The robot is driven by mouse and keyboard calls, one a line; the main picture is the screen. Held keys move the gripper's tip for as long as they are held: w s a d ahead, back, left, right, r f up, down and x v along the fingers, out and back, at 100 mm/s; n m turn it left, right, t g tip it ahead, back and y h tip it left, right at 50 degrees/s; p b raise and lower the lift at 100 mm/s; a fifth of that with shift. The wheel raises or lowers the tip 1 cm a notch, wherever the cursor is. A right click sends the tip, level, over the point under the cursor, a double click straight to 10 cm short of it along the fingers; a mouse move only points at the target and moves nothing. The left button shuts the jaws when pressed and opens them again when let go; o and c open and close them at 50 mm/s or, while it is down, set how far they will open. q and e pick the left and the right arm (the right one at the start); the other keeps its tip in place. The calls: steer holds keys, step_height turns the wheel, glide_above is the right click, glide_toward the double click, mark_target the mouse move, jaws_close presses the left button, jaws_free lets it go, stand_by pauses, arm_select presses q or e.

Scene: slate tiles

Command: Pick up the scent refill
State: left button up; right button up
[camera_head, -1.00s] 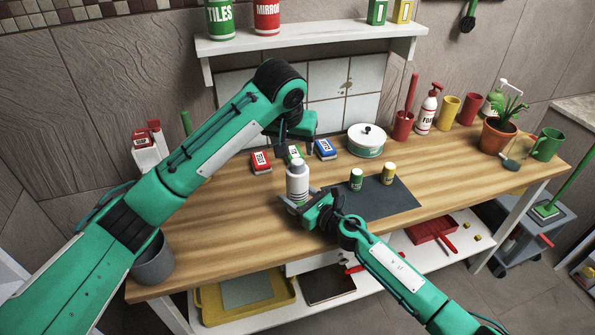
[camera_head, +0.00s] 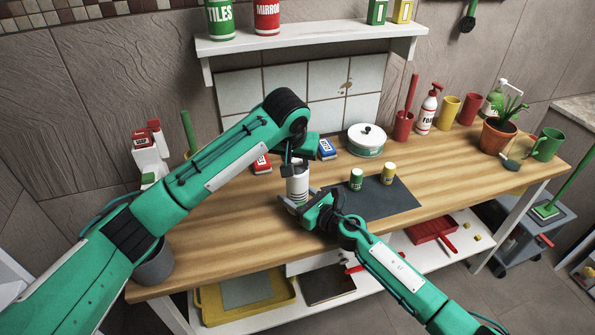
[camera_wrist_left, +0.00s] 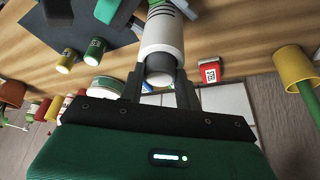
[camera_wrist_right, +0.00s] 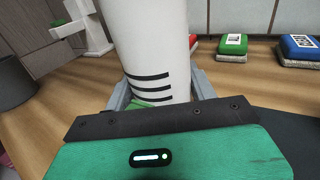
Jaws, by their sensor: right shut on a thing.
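A white bottle with dark stripes and a grey cap, seemingly the scent refill (camera_head: 297,186), stands upright at the front of the wooden worktop. It also shows in the left wrist view (camera_wrist_left: 163,38) and fills the middle of the right wrist view (camera_wrist_right: 148,45). My right gripper (camera_head: 292,205) is shut on its lower part from the front right. My left gripper (camera_head: 296,168) is at its top, with its fingers apart on either side of the grey cap (camera_wrist_left: 160,72). Whether those fingers touch the cap, I cannot tell.
A dark mat (camera_head: 392,202) with a green canister (camera_head: 356,180) and a yellow canister (camera_head: 388,173) lies to the right. A grey bin (camera_head: 155,262) is left.

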mark_target(296, 164)
arm_select(q)
steer(key=c, duration=0.3)
steer(key=shift+c, duration=0.2)
step_height(296, 164, up, 10)
stand_by(0.3)
arm_select(e)
steer(key=o, duration=1.1)
steer(key=shift+s+d, duration=0.1)
